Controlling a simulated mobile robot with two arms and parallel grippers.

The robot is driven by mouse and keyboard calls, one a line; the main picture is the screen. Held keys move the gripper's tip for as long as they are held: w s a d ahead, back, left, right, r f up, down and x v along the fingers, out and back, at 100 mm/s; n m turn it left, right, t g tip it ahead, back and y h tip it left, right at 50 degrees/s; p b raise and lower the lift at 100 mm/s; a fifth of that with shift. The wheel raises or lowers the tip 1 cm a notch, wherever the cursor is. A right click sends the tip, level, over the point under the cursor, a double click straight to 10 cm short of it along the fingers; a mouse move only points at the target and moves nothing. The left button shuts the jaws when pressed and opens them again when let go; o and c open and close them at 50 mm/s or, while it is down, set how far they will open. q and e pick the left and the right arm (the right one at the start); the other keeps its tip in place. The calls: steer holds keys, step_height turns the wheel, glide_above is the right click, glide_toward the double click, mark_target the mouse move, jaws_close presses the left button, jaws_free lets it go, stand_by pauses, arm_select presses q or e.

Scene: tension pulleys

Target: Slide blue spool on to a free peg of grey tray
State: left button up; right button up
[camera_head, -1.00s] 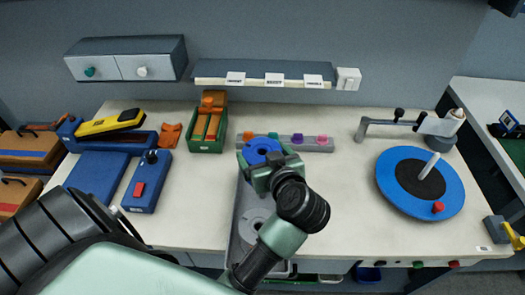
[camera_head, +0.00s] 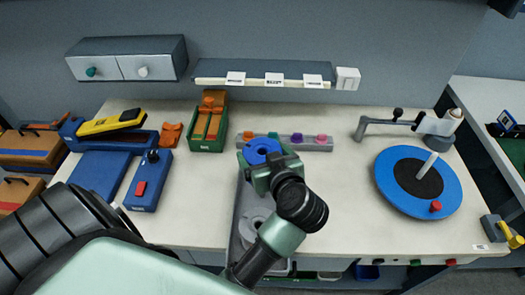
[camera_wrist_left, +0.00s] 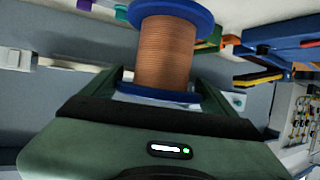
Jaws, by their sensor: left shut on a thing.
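The blue spool (camera_head: 258,147) has blue flanges and a copper-coloured winding, which shows in the wrist view (camera_wrist_left: 166,54). My left gripper (camera_head: 268,165) is shut on it and holds it over the far end of the grey tray (camera_head: 238,222). In the wrist view the spool stands between the fingers, with its lower flange low in the jaws. A grey spool (camera_head: 252,228) sits in the tray's nearer part, partly covered by my left arm. The pegs under the blue spool are hidden, and I cannot tell whether it touches one. My right gripper is not in view.
A grey strip with coloured knobs (camera_head: 318,144) lies just behind the spool. A green box with orange parts (camera_head: 209,128) stands to the left. A blue turntable (camera_head: 397,192) is at the right. The bench between tray and turntable is clear.

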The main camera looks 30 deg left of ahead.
arm_select(q)
steer(key=shift+f, duration=0.1)
stand_by(0.4)
steer(key=shift+f, duration=1.3)
steer(key=shift+p, duration=0.55)
steer(key=shift+p, duration=0.35)
steer(key=shift+f, duration=0.25)
steer(key=shift+f, duration=1.25)
